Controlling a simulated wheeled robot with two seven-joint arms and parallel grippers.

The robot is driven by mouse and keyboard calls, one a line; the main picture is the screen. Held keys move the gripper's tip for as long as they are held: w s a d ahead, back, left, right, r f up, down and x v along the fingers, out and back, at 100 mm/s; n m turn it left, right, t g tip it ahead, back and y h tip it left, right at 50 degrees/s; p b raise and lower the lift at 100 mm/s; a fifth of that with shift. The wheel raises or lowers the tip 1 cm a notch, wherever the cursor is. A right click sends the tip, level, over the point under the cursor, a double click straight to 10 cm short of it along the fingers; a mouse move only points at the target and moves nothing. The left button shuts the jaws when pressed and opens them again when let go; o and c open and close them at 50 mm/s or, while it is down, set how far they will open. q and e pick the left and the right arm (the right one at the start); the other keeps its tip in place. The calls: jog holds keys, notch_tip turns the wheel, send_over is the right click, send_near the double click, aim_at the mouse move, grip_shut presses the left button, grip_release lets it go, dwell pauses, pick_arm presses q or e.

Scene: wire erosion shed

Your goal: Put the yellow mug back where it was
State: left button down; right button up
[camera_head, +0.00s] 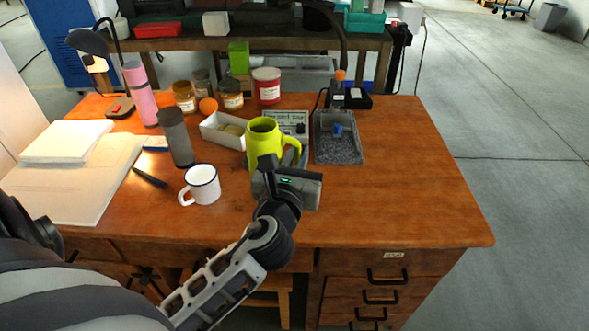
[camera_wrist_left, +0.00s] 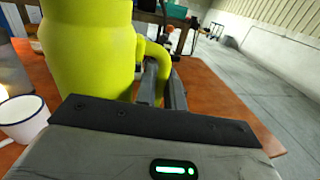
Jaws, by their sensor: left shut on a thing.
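The yellow mug (camera_head: 264,131) is a tall yellow-green vessel with a side handle, upright near the middle of the wooden desk in the head view. My left gripper (camera_head: 275,165) is in front of it and shut on its handle. In the left wrist view the mug (camera_wrist_left: 88,45) fills the upper left, and the gripper fingers (camera_wrist_left: 163,85) close around the handle. The mug's base is hidden behind the gripper, so I cannot tell whether it touches the desk. My right gripper is not in view.
A white enamel mug (camera_head: 203,185) and a dark grey cylinder (camera_head: 176,138) stand left of the yellow mug. A white box (camera_head: 214,137) and a grey tray (camera_head: 350,153) flank it. Jars line the back. The desk's right part (camera_head: 420,190) is clear.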

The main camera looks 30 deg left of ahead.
pick_arm(q)
jog(key=w+a+f+b, duration=0.1)
jog(key=w+f, duration=0.2)
jog(key=w+a+f+b, duration=0.2)
jog(key=w+f, duration=0.2)
jog(key=w+a+f+b, duration=0.1)
jog(key=w+f+b, duration=0.1)
jog(key=w+f, duration=0.1)
jog(key=shift+w+a+f, duration=0.3)
jog(key=shift+f, duration=0.35)
jog(key=shift+f+b, duration=0.3)
jog(key=shift+b, duration=0.15)
jog(key=shift+f, duration=0.15)
jog(key=c, duration=1.5)
grip_release()
jog(key=shift+c, duration=0.2)
jog(key=shift+o, duration=0.2)
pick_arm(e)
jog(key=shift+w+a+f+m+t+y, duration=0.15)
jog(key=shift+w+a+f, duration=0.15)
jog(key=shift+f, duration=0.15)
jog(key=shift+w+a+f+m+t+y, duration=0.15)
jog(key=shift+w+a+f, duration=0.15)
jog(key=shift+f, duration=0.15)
